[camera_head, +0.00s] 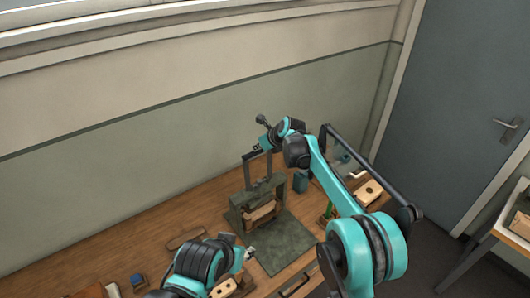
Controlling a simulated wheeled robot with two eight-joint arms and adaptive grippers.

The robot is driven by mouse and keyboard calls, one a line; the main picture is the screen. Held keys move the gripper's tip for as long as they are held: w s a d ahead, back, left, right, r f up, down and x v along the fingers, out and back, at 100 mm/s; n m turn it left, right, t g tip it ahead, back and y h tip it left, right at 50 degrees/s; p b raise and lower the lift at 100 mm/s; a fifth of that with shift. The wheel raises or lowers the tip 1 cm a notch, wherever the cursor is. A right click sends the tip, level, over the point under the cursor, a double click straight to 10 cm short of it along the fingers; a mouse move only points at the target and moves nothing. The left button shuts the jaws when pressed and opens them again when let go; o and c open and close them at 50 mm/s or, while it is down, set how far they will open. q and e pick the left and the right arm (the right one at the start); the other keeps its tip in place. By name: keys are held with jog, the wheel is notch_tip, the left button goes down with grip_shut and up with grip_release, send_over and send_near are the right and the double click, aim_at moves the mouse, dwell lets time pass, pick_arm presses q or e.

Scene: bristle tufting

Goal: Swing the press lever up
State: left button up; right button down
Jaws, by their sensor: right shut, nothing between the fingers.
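The press (265,188) stands on a dark green mat (282,243) on the wooden bench, with two upright posts. A wooden block (262,212) sits at its base. The press lever, a short dark rod with a round knob (262,119), points up and left above the press top; its lower part is hidden by my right arm. My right gripper (257,149) is shut and empty at the top of the press, just below the knob; I cannot tell whether it touches the lever. My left gripper (250,253) is low over the mat's front left; its fingers are too small to read.
A wooden block with holes (369,191) lies at the right of the bench. A small blue box (138,281) and a flat wooden piece (186,238) lie at the left. The wall stands close behind the press. A grey door (460,100) is at the right.

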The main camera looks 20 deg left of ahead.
jog(key=shift+w+a+f+p, duration=0.15)
jog(key=shift+w+a+p, duration=0.15)
jog(key=shift+w+a, duration=0.7)
jog(key=shift+s+a, duration=0.1)
